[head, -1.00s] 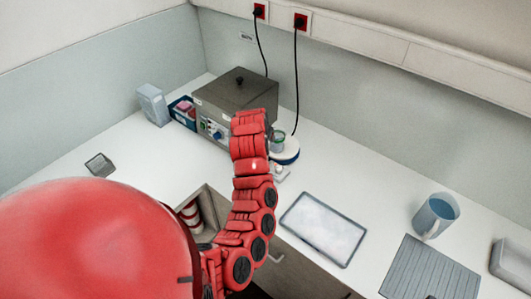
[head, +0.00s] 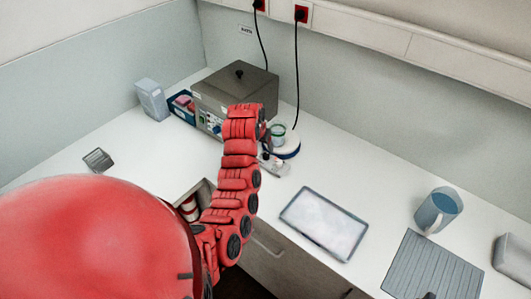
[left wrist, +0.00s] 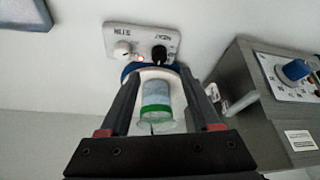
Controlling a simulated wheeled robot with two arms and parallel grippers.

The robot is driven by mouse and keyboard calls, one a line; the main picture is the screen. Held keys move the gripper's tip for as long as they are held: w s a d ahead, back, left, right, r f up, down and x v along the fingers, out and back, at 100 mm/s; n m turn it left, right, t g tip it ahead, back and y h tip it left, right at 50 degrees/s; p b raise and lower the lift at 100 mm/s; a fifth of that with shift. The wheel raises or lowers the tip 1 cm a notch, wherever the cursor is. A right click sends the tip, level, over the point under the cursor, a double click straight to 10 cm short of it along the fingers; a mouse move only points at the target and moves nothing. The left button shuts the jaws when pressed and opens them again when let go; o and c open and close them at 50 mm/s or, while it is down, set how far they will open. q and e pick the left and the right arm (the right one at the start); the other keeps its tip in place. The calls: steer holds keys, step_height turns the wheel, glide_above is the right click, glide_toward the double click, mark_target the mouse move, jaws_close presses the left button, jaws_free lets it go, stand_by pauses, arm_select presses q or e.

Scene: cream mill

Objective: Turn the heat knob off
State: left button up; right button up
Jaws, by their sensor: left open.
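The stirring hotplate (head: 290,149) stands beside the grey box-shaped bath, with a small green-banded vessel (head: 278,134) on it. In the left wrist view its control panel (left wrist: 140,34) appears upside down, with a white knob (left wrist: 122,49) by the STIR label and a black heat knob (left wrist: 158,54) by the HEAT label. A small red light glows between the knobs. My left gripper (left wrist: 160,76) is open and empty, its fingers pointing toward the panel. The green-banded vessel also shows between the fingers (left wrist: 155,103). In the head view my left arm hides most of the gripper. My right gripper is not seen.
The grey bath (head: 235,88) with a blue knob (left wrist: 295,70) stands close beside the hotplate. An open drawer (head: 205,190) is below the counter edge.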

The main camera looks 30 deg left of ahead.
mark_target(266, 154)
arm_select(q)
steer(key=p+x, duration=0.2)
steer(key=x, duration=0.3)
steer(key=shift+x, duration=0.9)
steer(key=shift+c, duration=0.3)
jaws_close()
